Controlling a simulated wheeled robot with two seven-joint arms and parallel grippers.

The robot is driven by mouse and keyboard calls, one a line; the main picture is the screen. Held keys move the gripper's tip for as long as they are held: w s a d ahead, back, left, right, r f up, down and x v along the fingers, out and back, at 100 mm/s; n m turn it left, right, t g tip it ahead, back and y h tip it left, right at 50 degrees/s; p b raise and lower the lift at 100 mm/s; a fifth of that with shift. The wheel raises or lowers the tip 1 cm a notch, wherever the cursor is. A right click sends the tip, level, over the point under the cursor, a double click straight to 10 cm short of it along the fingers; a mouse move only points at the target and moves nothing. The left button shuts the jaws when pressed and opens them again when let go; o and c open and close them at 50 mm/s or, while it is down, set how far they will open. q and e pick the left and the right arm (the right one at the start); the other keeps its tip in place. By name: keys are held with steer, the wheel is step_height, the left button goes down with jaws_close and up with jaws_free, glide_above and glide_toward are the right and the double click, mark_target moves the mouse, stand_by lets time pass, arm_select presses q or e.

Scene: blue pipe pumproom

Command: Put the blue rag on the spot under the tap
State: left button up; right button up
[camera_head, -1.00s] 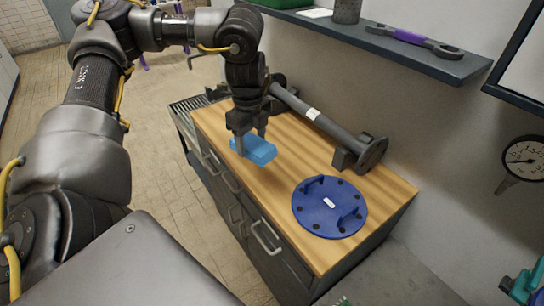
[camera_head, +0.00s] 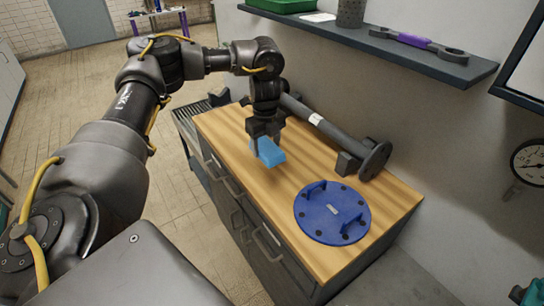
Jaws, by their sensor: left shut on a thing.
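The light blue rag (camera_head: 270,152) is a small folded piece, seen over the wooden worktop of the cabinet. My left gripper (camera_head: 264,145) is shut on it and points down, with the rag tilted between its fingers. Whether the rag touches the wood is hard to tell. I cannot make out a tap or a marked spot below one in this view. My right gripper is out of view.
A dark blue round flange plate (camera_head: 312,228) lies on the worktop (camera_head: 215,125). A grey pipe with a flange (camera_head: 335,132) lies along the wall. A shelf (camera_head: 380,50) holding a wrench (camera_head: 415,41) juts out above. A gauge (camera_head: 530,162) is at right.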

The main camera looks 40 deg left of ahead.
mark_target(272, 148)
arm_select(q)
steer(key=w+f, duration=0.1)
steer(key=f, duration=0.1)
steer(key=w+f, duration=0.2)
steer(key=shift+a+p, duration=0.2)
steer(key=shift+p, duration=0.1)
steer(key=shift+w+f, duration=0.15)
steer(key=shift+f, duration=1.45)
steer(key=shift+f, duration=0.15)
steer(key=o, duration=0.9)
steer(key=shift+o, duration=0.2)
